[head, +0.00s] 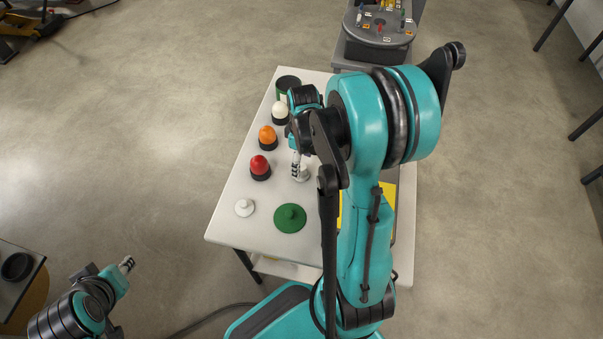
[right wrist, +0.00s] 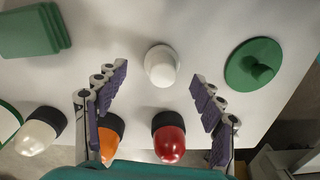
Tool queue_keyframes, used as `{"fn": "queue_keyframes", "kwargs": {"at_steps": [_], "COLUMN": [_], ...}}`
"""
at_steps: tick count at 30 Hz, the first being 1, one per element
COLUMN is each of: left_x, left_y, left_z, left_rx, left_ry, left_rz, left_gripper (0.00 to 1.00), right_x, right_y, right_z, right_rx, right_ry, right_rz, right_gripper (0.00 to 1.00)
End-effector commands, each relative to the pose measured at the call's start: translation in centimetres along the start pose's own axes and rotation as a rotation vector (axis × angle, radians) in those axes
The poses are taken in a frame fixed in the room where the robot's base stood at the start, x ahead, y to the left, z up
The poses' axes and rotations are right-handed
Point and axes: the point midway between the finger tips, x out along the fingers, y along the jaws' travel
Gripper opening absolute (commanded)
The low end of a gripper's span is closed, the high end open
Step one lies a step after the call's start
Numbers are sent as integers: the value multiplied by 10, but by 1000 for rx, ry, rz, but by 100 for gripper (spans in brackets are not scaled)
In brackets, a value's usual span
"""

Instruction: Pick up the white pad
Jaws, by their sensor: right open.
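Two small white round pieces with raised middles stand on the table; I cannot tell for sure which is the white pad. One white piece (head: 301,175) is right of the red dome in the head view. It also shows in the right wrist view (right wrist: 161,65), ahead of the gap between my fingers. The other white piece (head: 244,208) is near the front left of the table. My right gripper (right wrist: 158,92) is open and empty, above the table, with no contact visible. My left gripper (head: 127,265) is off the table at lower left, too small to read.
A green knobbed disc (head: 290,218) lies at the front of the table (head: 226,222). Red (head: 260,167), orange (head: 267,137) and white (head: 280,112) domes on black bases stand along its left side.

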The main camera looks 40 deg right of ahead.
Motion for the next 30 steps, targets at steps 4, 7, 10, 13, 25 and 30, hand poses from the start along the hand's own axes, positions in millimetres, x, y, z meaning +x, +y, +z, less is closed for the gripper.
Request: {"fn": "queue_keyframes", "kwargs": {"at_steps": [4,7,10,13,25,30], "left_x": [14,18,18,17,17,16], "left_y": [0,0,0,0,0,0], "left_z": [10,13,13,12,12,12], "left_rx": [0,0,0,0,0,0], "left_ry": [0,0,0,0,0,0], "left_rz": [0,0,0,0,0,0], "left_gripper": [34,34,34,34,34,34], "right_x": [28,40,42,40,40,38], "right_y": [-3,-2,-2,-3,-3,-3], "right_z": [1,1,1,1,1,1], "right_rx": [0,1,1,1,1,1], "right_ry": [0,0,0,0,0,0], "right_rz": [0,1,1,1,1,1], "right_gripper": [68,68,68,68,19,19]}}
